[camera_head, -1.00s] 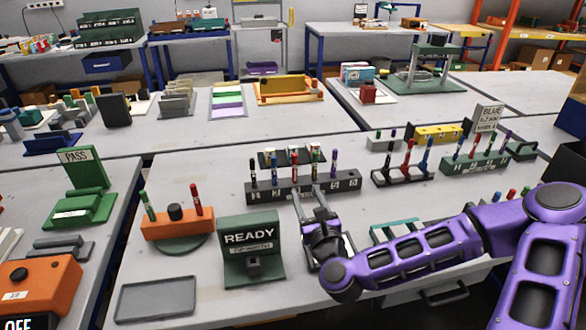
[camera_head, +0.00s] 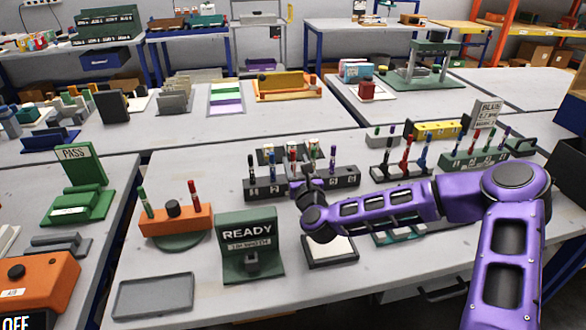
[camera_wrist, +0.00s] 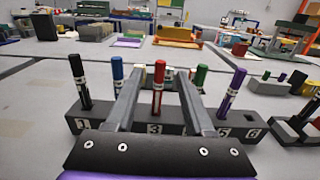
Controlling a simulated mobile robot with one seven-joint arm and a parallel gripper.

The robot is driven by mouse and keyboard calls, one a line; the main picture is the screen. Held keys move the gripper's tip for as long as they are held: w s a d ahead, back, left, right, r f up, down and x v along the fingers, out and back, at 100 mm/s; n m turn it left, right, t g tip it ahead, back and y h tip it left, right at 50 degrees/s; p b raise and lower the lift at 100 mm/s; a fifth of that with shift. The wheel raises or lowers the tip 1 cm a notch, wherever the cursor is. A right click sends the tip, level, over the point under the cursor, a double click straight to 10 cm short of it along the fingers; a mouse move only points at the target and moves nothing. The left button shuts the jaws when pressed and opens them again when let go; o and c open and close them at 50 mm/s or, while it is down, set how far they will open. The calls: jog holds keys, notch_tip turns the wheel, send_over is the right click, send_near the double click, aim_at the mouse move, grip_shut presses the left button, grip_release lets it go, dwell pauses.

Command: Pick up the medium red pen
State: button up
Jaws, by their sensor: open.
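A red pen (camera_wrist: 158,88) stands upright in a dark numbered rack (camera_wrist: 80,123), at the slot marked 3. In the wrist view it appears between the two open fingers of my gripper (camera_wrist: 158,74), with gaps on both sides. In the head view my gripper (camera_head: 305,172) is at the middle of the same rack (camera_head: 346,176), close to the red pen (camera_head: 293,160). Its fingers partly hide the pens there. No label shows which red pen is the medium one.
Black (camera_wrist: 80,80), blue (camera_wrist: 117,80), green (camera_wrist: 199,76) and purple (camera_wrist: 233,92) pens stand in the same rack. Other red pens stand in the orange holder (camera_head: 176,223) and the black rack (camera_head: 400,172). A READY sign (camera_head: 248,232) stands in front. A grey tray (camera_head: 153,296) lies empty.

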aim_at(294, 154)
jog(key=x, duration=0.4)
jog(key=shift+w+r, duration=0.15)
jog(key=shift+w, duration=0.1)
grip_shut()
dwell(1.2)
